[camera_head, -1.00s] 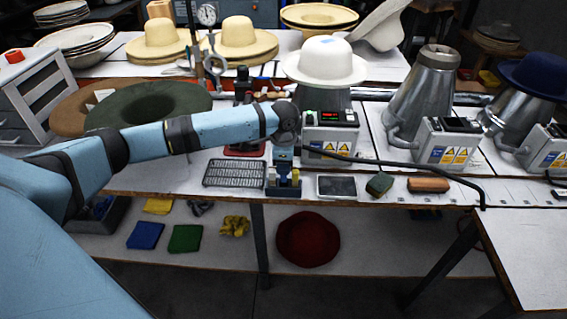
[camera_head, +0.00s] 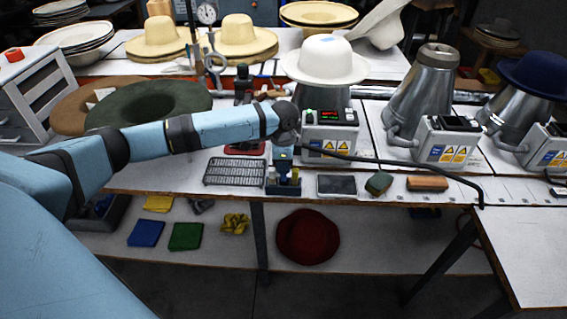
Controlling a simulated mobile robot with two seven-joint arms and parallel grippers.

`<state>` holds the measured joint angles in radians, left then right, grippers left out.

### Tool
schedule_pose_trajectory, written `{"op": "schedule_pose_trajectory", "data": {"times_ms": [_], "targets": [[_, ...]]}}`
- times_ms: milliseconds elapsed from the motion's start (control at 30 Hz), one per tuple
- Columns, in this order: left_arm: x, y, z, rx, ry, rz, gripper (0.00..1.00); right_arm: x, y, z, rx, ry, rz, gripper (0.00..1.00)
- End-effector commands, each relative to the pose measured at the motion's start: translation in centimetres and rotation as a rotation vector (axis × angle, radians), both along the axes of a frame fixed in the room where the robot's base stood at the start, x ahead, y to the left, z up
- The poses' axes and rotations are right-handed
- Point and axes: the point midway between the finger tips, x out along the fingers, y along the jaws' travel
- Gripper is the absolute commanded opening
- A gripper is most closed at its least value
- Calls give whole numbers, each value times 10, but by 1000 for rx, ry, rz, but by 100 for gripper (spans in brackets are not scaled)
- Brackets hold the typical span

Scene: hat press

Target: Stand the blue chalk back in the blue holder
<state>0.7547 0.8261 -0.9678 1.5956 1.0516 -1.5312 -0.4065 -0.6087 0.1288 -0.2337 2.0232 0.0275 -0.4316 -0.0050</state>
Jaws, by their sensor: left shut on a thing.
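The blue holder (camera_head: 283,190) stands near the front edge of the bench, with a pale stick at its left side and a yellowish stick (camera_head: 295,175) at its right. My left gripper (camera_head: 284,173) points down directly over the middle of the holder, between these two sticks. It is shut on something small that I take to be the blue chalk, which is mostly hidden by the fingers. I cannot tell whether the chalk's lower end is inside the holder or just above it. My right gripper is not in view.
A wire rack (camera_head: 234,171) lies left of the holder and a dark tablet-like plate (camera_head: 336,185) lies right of it. A green block (camera_head: 379,183) and a brown brush (camera_head: 428,183) lie farther right. A control box with a cream hat (camera_head: 325,62) on its former stands behind.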

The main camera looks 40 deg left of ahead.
Motion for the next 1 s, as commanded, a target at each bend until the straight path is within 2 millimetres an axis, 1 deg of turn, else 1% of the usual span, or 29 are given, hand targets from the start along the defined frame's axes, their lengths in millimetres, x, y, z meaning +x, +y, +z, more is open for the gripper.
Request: {"op": "schedule_pose_trajectory", "data": {"times_ms": [400, 1000], "targets": [[0, 0, -9, 1, 1, 0, 0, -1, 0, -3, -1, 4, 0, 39], [0, 0, -21, 0, 0, 0, 0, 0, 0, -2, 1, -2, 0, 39]]}}
